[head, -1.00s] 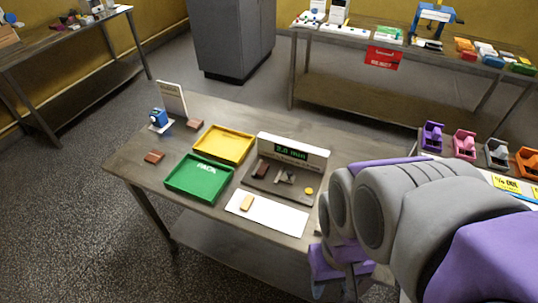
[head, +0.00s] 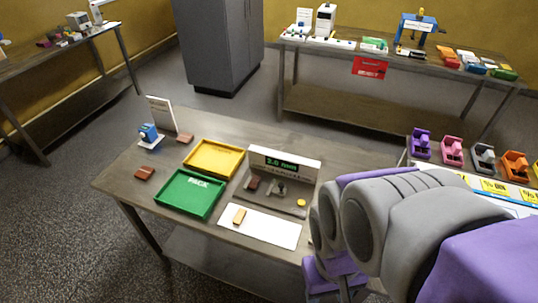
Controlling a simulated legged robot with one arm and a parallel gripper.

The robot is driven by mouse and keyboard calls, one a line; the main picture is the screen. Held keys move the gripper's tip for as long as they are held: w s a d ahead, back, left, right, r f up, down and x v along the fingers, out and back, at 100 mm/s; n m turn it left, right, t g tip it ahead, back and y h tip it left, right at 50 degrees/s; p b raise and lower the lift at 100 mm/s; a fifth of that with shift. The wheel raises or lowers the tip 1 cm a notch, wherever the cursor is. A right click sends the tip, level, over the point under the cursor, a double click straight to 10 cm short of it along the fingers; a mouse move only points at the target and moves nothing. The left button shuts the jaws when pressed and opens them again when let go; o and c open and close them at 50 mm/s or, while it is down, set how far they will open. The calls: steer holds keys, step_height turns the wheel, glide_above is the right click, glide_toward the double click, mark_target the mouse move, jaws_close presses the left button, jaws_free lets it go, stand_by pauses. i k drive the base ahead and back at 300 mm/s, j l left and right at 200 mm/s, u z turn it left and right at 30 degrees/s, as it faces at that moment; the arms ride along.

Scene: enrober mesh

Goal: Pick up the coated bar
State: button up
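Several small bars are on the near table. A dark brown bar (head: 252,183) lies on the grey plate of the unit with the green display. A tan bar (head: 239,215) lies on a white sheet (head: 272,231). Two reddish-brown bars lie loose on the table, one (head: 144,173) left of the green tray and one (head: 185,138) near the upright card. I cannot tell for sure which is the coated one. My arm fills the lower right. Its purple end (head: 328,272) is low beside the table's right side, apart from the bars. The fingers are not clear.
A green tray (head: 160,191) marked PACK and a yellow tray (head: 191,163) stand side by side on the table (head: 130,190). The display unit (head: 284,164) stands right of them. A blue device (head: 148,133) is at the back left. Coloured holders (head: 452,151) stand right. Floor is clear left.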

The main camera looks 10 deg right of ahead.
mark_target(253, 185)
steer(key=i+j+z, duration=0.1)
steer(key=j+z, duration=0.25)
steer(key=i+j+z, duration=0.1)
steer(key=z, duration=0.25)
steer(key=j+z, duration=0.55)
steer(key=j, duration=0.85)
steer(key=k+j+z, duration=0.1)
steer(key=j, duration=0.9)
